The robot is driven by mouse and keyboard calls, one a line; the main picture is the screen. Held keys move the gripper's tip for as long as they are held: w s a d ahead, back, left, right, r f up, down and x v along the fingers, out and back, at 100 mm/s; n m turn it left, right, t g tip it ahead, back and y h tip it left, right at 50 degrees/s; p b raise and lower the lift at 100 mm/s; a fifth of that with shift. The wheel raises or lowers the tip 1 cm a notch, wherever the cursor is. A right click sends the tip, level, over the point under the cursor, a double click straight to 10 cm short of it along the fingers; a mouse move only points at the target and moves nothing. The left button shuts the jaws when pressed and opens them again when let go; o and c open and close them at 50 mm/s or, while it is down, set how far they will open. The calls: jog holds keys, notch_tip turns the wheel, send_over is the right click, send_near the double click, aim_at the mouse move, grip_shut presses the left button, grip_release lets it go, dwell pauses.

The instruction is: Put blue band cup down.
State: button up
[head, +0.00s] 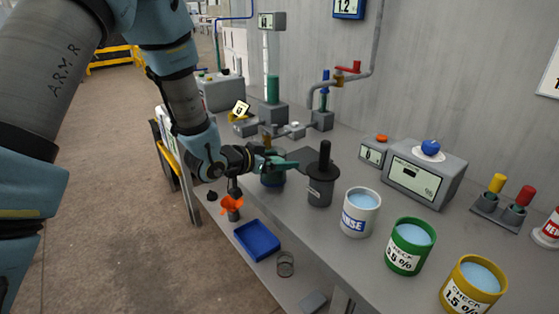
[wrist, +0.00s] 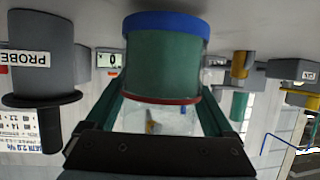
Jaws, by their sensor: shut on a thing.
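My gripper (head: 278,163) is shut on the blue band cup (head: 272,180), near the bench's front edge in the head view. In the wrist view, which looks upside down, the cup (wrist: 166,62) is a teal cylinder with a blue band at its bench end and a thin red rim at the other. The green fingers of my gripper (wrist: 163,92) lie on both sides of it. The cup's bench end is at or just above the grey bench (head: 325,225); I cannot tell if they touch. My fingers hide part of the cup in the head view.
A grey probe holder (head: 320,190) with a black handle stands close right of the cup. The white rinse cup (head: 360,213), green check cup (head: 408,246) and yellow check cup (head: 472,287) follow rightward. A blue tray (head: 257,241) lies lower in front. Valves and pipes (head: 322,118) stand behind.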

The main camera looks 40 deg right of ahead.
jog(key=shift+f, duration=0.35)
jog(key=shift+f, duration=0.15)
jog(key=o, duration=1.3)
